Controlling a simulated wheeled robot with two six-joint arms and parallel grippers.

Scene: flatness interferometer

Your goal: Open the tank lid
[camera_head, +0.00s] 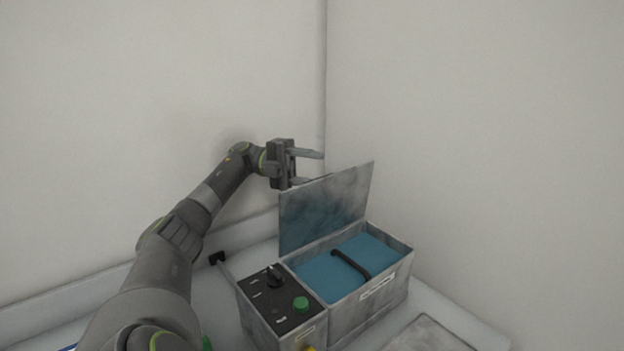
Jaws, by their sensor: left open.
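The tank (372,303) is a grey metal box on the table. Its lid (328,205) is a grey panel standing raised along the tank's back left edge. Blue shows inside the open tank, with a dark curved bar (351,264) across it. My left gripper (318,168) is open and empty, above and behind the raised lid. Its lower finger is partly hidden by the lid's top edge; I cannot tell whether they touch. My right gripper is not in view.
A control box (274,306) with a black knob (273,277) and a green button (301,304) adjoins the tank on the left. A flat grey plate (428,335) lies at the front right. Walls (480,120) meet in a corner behind.

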